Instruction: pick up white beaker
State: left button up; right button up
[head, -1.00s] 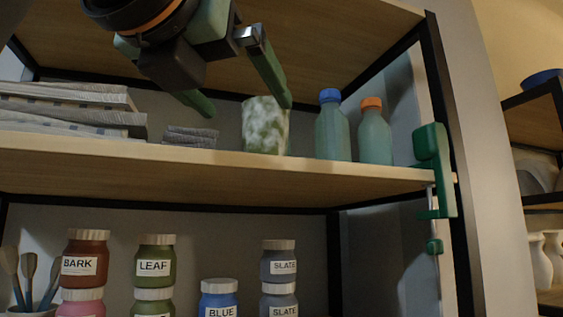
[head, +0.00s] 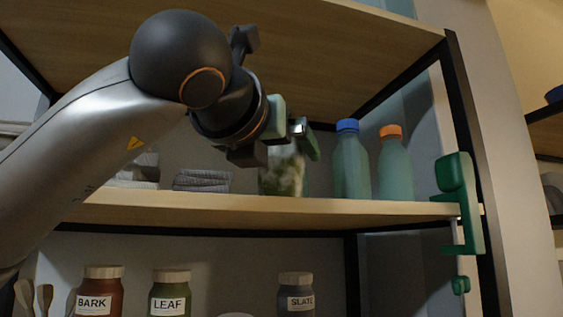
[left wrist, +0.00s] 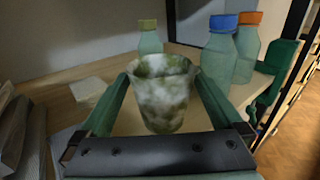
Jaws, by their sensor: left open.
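The white beaker, mottled with green (head: 283,176), stands upright on the middle shelf board. In the head view my left gripper (head: 300,143) is in front of it and hides its upper part. In the left wrist view the beaker (left wrist: 163,98) stands between the two green fingers of my open left gripper (left wrist: 161,78), one finger on each side. I cannot tell whether either finger touches it. My right gripper is not in view.
Right of the beaker stand a blue-capped bottle (head: 351,165) and an orange-capped bottle (head: 394,168). A green-capped bottle (left wrist: 150,40) is behind it. Folded grey cloths (head: 203,181) lie to its left. A green clamp (head: 462,205) grips the shelf's right end. Another board is overhead.

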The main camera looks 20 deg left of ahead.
pick_arm(q)
jog(key=shift+w, duration=0.65)
jog(key=c, duration=1.1)
jog(key=shift+c, duration=0.2)
jog(key=shift+r, duration=0.1)
